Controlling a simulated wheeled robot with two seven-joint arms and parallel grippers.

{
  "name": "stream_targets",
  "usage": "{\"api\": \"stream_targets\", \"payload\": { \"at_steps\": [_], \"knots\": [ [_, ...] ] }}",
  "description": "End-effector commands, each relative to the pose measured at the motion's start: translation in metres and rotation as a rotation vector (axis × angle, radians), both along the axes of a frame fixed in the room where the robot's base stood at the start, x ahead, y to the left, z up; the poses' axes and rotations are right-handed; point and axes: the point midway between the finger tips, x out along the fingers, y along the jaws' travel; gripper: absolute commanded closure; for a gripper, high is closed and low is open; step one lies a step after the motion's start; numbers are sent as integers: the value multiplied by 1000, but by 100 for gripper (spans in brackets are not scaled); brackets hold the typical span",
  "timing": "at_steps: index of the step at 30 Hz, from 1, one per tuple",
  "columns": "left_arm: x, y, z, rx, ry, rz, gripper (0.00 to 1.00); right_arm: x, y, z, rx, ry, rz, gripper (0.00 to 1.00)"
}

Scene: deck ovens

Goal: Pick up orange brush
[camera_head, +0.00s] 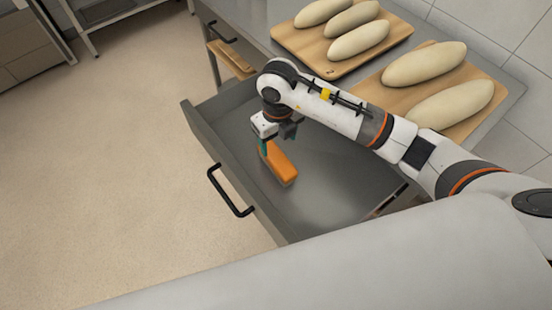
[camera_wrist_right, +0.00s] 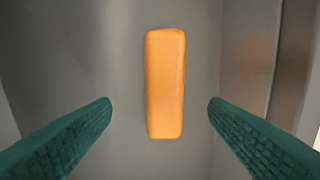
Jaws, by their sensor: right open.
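The orange brush (camera_head: 281,165) lies in the open grey drawer, near its front wall. It shows as an orange block in the right wrist view (camera_wrist_right: 165,83), between the two green fingers but a little beyond their tips. My right gripper (camera_head: 266,148) reaches down into the drawer over one end of the brush. In the right wrist view the right gripper (camera_wrist_right: 159,104) is open, with clear gaps on both sides of the brush and no contact visible. My left gripper is not in view.
The drawer (camera_head: 228,146) is pulled out below the counter and has a black handle (camera_head: 230,192). Its bare floor (camera_head: 335,180) is free to the right of the brush. Dough loaves lie on wooden boards (camera_head: 325,68) on the counter.

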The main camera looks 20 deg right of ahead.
Motion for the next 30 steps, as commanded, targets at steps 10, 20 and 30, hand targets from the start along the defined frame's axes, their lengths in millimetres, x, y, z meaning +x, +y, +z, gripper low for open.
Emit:
{"api": "stream_targets", "payload": {
  "at_steps": [10,20,30],
  "knots": [
    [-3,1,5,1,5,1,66,-1,2,-47,5,3,2,31],
    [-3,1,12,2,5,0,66,-3,5,-89,6,4,1,31],
    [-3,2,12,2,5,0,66,-2,5,-100,6,0,3,31]
  ]
}}
